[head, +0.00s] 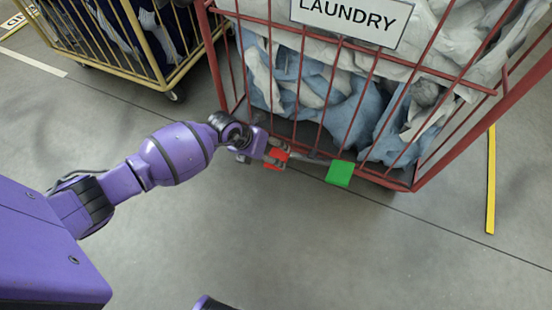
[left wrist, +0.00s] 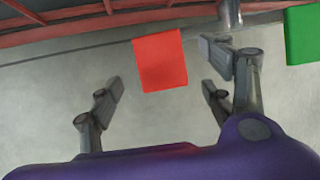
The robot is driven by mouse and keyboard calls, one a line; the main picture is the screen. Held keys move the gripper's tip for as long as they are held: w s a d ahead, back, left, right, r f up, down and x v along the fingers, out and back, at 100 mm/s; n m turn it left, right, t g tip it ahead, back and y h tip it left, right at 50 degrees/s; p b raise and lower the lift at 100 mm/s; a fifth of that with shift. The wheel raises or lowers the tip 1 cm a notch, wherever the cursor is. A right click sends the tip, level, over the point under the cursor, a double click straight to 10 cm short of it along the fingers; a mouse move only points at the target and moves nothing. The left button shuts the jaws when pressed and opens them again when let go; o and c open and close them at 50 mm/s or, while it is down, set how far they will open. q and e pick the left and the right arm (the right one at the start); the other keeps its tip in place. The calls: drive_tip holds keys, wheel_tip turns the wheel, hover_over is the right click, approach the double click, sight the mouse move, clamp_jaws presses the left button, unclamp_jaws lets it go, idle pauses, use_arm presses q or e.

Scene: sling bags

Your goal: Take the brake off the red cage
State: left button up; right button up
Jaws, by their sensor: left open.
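The red cage (head: 304,26) is a wheeled laundry cage with red bars and a LAUNDRY sign. At its lower front edge are a red pedal (head: 277,158) and a green pedal (head: 340,173), the green one to the right. My left gripper (head: 270,152) is at the red pedal, low by the cage. In the left wrist view the red pedal (left wrist: 160,60) shows between the two spread, empty fingers, and I cannot tell whether it touches them. The green pedal (left wrist: 303,35) shows at the upper right there. My right gripper is out of view.
A yellow cage (head: 150,75) with dark bags stands at the upper left, on a castor (head: 175,96). The red cage holds white and blue cloth (head: 345,105). A yellow floor line (head: 491,180) runs at the right. The grey floor (head: 330,250) in front is clear.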

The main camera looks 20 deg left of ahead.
sight(277, 158)
use_arm(q)
drive_tip(key=b+x, duration=0.2)
drive_tip(key=x, duration=0.2)
drive_tip(key=shift+d+f, duration=0.2)
drive_tip(key=shift+f, duration=0.15)
drive_tip(key=shift+w, duration=0.15)
drive_tip(key=c, duration=1.7)
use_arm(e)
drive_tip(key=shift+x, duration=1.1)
